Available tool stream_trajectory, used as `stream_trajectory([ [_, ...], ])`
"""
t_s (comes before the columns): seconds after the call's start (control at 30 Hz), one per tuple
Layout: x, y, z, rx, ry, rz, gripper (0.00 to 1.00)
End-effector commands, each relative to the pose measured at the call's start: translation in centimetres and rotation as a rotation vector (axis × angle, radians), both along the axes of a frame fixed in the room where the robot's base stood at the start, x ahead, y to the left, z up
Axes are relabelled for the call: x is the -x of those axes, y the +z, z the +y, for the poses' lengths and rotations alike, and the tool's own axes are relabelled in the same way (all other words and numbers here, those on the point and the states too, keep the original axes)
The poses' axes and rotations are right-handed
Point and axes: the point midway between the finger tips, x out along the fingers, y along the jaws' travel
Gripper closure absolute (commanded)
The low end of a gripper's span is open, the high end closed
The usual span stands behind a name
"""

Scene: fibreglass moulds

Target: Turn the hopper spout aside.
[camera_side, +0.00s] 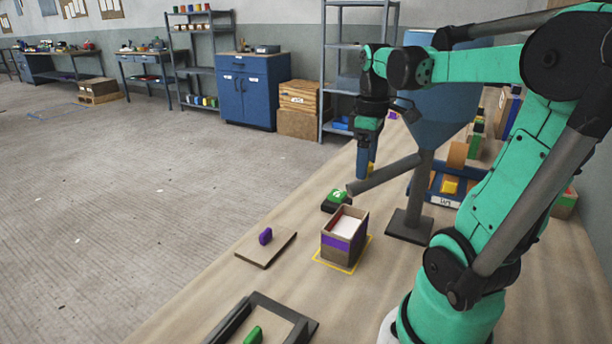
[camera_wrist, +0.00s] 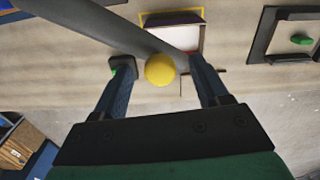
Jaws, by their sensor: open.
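The grey hopper spout (camera_side: 385,174) is a tube slanting down to the left from below the blue hopper (camera_side: 435,115). In the wrist view the spout (camera_wrist: 95,25) crosses from the upper left and its end overlaps the open box. A yellow ball knob (camera_wrist: 160,70) shows beside the spout's lower end; in the side view it is mostly hidden behind my gripper (camera_side: 366,172). In the wrist view my gripper (camera_wrist: 159,72) is open, with one blue finger either side of the knob. I cannot tell whether either finger touches it.
A cardboard box (camera_side: 340,246) with a purple band stands in a yellow outline. A green-topped black block (camera_side: 336,200) is behind it. A board with a purple piece (camera_side: 265,236) lies left; a dark frame (camera_side: 262,318) is in front. A blue bin (camera_side: 440,198) stands right of the hopper post.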

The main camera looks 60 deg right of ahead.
Motion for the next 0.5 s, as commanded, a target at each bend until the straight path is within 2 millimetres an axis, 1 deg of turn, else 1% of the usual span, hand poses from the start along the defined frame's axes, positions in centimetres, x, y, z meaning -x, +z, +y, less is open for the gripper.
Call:
stream_trajectory([
  [0.2,-0.01,-0.05,0.00,0.000,0.000,0.000,0.32],
  [0.23,-0.01,-0.05,0.00,0.000,0.000,0.000,0.38],
  [0.27,-0.01,-0.05,0.00,0.000,0.000,0.000,0.47],
  [0.3,-0.01,-0.05,0.00,0.000,0.000,0.000,0.58],
  [0.37,-0.01,-0.04,0.01,0.000,0.000,0.000,0.75],
  [0.4,-0.01,-0.04,0.00,0.000,0.000,0.000,0.86],
  [0.43,-0.01,-0.04,0.00,0.000,0.000,0.000,0.95],
  [0.47,-0.01,-0.04,0.00,0.000,0.000,0.000,1.00],
  [0.5,-0.01,-0.04,0.01,0.000,0.000,0.000,1.00],
])
